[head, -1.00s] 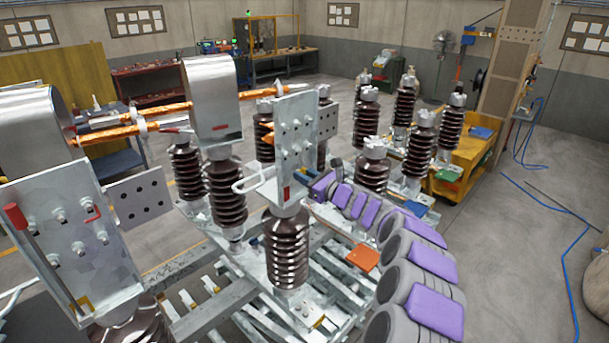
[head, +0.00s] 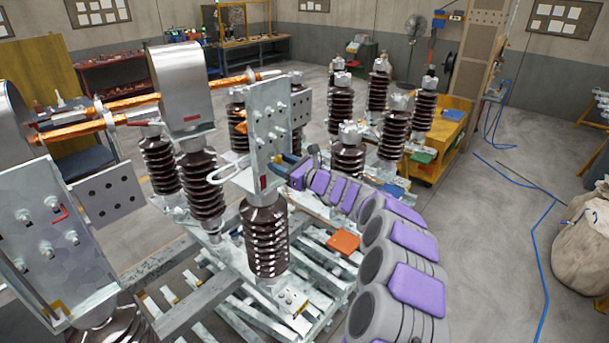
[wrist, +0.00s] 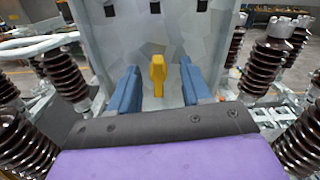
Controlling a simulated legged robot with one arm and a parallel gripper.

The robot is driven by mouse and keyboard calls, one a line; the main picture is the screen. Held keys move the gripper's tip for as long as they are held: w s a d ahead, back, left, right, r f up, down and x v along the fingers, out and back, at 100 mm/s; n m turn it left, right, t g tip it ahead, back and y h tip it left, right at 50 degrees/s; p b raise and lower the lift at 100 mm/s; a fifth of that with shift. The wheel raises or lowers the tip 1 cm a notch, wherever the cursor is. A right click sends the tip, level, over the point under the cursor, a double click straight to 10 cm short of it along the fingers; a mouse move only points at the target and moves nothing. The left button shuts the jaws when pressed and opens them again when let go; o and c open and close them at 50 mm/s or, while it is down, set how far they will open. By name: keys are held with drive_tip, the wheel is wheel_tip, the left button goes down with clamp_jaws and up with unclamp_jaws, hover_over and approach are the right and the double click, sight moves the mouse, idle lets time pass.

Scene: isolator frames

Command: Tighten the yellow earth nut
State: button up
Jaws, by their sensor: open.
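The yellow earth nut (wrist: 157,75) shows in the wrist view as an upright yellow piece in front of the grey metal plate (wrist: 150,35). My gripper (wrist: 160,78) is open, with one blue finger on each side of the nut and a visible gap to both. I cannot tell how far the fingertips are from the plate. In the head view my gripper (head: 289,160) is at the right side of the upright bolted plate (head: 268,125), above a brown ribbed insulator (head: 266,240).
Brown insulators stand close on both sides, such as one at left (wrist: 68,72) and one at right (wrist: 264,65) in the wrist view. A white looped bar (head: 225,172) is left of the plate. Open floor (head: 490,250) lies to the right.

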drive_tip(key=b+v, duration=0.2)
drive_tip(key=v, duration=1.4)
drive_tip(key=shift+s+d, duration=0.25)
drive_tip(key=shift+d, duration=0.05)
drive_tip(key=shift+a, duration=0.15)
